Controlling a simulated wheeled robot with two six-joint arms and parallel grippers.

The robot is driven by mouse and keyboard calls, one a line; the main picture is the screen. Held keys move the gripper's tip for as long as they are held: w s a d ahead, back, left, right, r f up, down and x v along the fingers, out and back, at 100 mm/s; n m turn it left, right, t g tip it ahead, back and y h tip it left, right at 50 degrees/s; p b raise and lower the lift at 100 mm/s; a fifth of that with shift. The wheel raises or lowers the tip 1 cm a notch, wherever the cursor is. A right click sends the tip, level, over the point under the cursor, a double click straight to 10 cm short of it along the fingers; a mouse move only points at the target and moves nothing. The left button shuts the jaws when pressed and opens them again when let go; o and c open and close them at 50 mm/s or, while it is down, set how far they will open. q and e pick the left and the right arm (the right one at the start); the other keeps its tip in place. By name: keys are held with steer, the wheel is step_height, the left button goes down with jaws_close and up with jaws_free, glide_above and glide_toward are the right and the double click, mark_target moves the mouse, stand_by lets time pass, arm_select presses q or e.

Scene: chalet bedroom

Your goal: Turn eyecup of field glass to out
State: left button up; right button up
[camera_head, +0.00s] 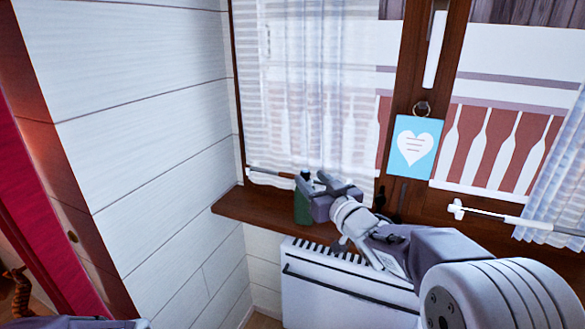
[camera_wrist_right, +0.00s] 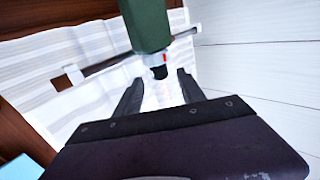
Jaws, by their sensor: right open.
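The field glass (camera_head: 302,207) is a green body standing on the wooden window sill, partly hidden behind my right gripper (camera_head: 312,184). In the right wrist view the green field glass (camera_wrist_right: 146,24) comes in from the top. A small dark end piece, which looks like the eyecup (camera_wrist_right: 159,72), shows with a red and white mark beside it. My right gripper (camera_wrist_right: 158,80) is open, with one finger on each side of the dark end. I cannot tell whether either finger touches it. My left gripper is not in view.
The brown sill (camera_head: 240,207) runs under the window, above a white radiator (camera_head: 335,285). A sheer curtain (camera_head: 310,90) hangs behind the field glass. A white plank wall (camera_head: 140,130) is close on the left. A blue heart card (camera_head: 415,147) hangs on the window frame.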

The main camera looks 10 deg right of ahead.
mark_target(303, 171)
steer(key=b+x, duration=0.1)
steer(key=x, duration=0.6)
steer(key=shift+w, duration=0.15)
jaws_close()
steer(key=n+y+p, duration=0.1)
steer(key=y+p, duration=0.1)
steer(key=p, duration=0.1)
steer(key=shift+a+g+p, duration=0.15)
steer(key=shift+g+p, duration=0.15)
steer(key=shift+p, duration=0.05)
